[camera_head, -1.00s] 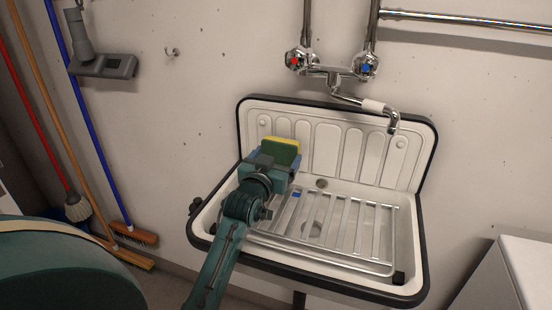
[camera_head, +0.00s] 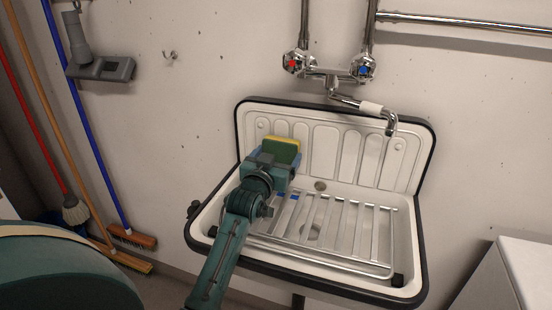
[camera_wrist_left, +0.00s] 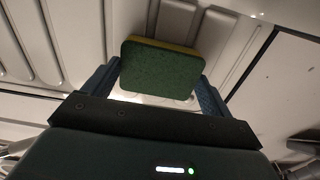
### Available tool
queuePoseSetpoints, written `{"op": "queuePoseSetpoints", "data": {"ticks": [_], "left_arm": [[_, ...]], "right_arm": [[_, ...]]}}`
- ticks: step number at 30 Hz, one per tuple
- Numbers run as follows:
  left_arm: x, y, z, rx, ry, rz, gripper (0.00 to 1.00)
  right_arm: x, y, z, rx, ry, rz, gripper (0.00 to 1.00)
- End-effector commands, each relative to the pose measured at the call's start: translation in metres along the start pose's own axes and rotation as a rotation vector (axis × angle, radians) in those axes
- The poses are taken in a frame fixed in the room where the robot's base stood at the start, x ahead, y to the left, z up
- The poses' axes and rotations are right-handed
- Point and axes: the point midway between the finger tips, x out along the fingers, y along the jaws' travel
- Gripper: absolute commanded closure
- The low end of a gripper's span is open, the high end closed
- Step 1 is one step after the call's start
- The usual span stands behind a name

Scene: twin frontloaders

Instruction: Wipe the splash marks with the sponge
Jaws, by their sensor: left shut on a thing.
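The sponge (camera_head: 283,149), yellow on one side and dark green on the other, is held upright in front of the left part of the sink's white ribbed back panel (camera_head: 325,148). My left gripper (camera_head: 279,159) is shut on it. In the left wrist view the sponge (camera_wrist_left: 160,72) shows its green face between the blue fingers; the yellow side faces the panel. I cannot tell whether it touches the panel. Small dark specks (camera_head: 198,137) dot the wall; I cannot tell whether they are splash marks. No clear marks show on the panel; the sponge and gripper hide part of it.
The sink has a black rim (camera_head: 424,240) and a metal grid (camera_head: 345,230) over its basin. Taps (camera_head: 330,70) and a bent spout (camera_head: 390,122) hang above the panel's right half. Brooms (camera_head: 85,130) lean at left. A white cabinet (camera_head: 505,275) stands at lower right.

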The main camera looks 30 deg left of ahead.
Motion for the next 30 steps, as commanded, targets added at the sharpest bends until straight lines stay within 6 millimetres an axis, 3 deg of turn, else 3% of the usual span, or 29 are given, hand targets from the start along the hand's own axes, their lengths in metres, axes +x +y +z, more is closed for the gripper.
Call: {"op": "queuePoseSetpoints", "data": {"ticks": [10, 21, 30], "left_arm": [[0.005, 0.002, -0.001, -0.001, 0.0, 0.001, 0.36], [0.005, 0.033, -0.002, -0.003, -0.001, 0.001, 0.36], [0.006, 0.04, -0.003, 0.001, 0.0, 0.0, 0.36]], "right_arm": [[0.0, 0.0, 0.0, 0.0, -0.001, 0.0, 0.64], [-0.004, -0.001, -0.007, 0.0, -0.001, 0.0, 0.64], [-0.007, -0.002, -0.011, 0.0, -0.002, 0.0, 0.64]]}}
